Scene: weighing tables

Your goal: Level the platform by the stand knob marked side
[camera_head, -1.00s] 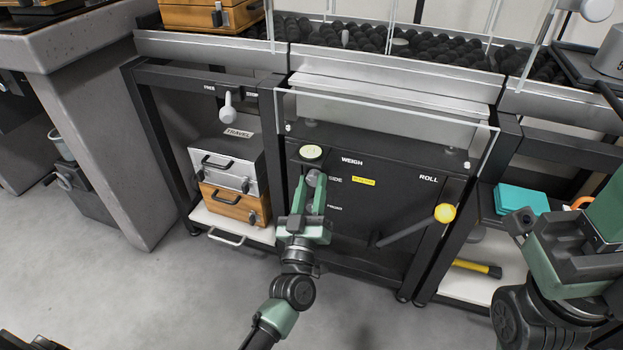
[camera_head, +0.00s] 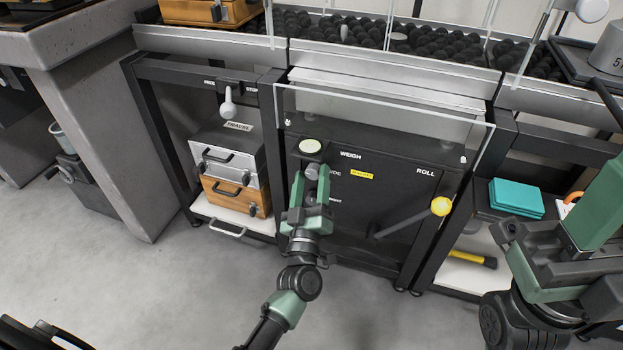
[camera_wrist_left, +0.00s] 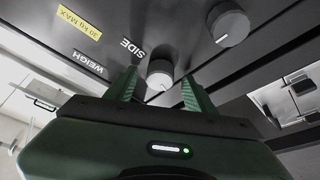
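The grey round knob marked SIDE (camera_head: 312,171) is on the black front panel of the middle stand, and shows in the left wrist view (camera_wrist_left: 160,74) with a white pointer line. My left gripper (camera_head: 311,178) is at the panel. In the left wrist view its green fingers (camera_wrist_left: 160,88) stand open, one on each side of this knob, with a visible gap at each side. A second grey knob (camera_wrist_left: 228,24), by the FRONT label in the head view, lies beyond them. A round pale level (camera_head: 310,147) sits above the knobs; its bubble is too small to read.
A clear shield (camera_head: 390,112) is above the panel. Silver and orange cases (camera_head: 230,161) are in the bay to the left. A teal box (camera_head: 517,197) is to the right. The floor in front is free.

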